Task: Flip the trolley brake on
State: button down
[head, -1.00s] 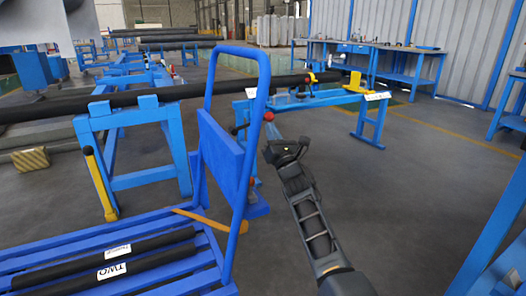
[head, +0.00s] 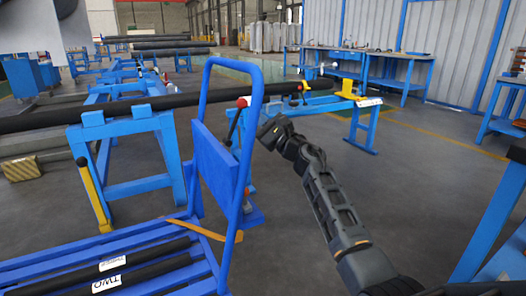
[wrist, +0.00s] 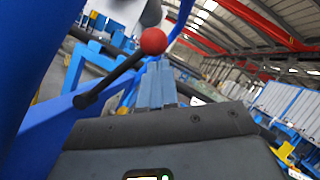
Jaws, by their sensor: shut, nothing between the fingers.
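The blue trolley (head: 215,165) stands at the left centre of the head view, with a tall hoop handle and a slatted deck. Its brake lever, a black rod with a red ball knob (head: 242,102), rises by the upright panel. In the wrist view the red knob (wrist: 153,41) is above my fingers, and the rod (wrist: 110,78) slants down left to a dark pivot on blue metal. My gripper (head: 268,130) is shut and empty, just right of the handle post and lever. In the wrist view my gripper (wrist: 165,125) fills the bottom. I cannot tell whether it touches the lever.
Black bars with labels (head: 130,265) lie on the trolley deck. A long black pipe (head: 150,104) rests on blue stands behind. A blue bench (head: 490,265) stands at the right front. The grey floor right of my arm is clear.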

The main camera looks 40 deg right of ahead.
jog(key=shift+w+a+r+n+y, duration=0.1)
jog(key=shift+a+r+n+y, duration=0.35)
jog(key=shift+n, duration=0.45)
jog(key=shift+a, duration=0.1)
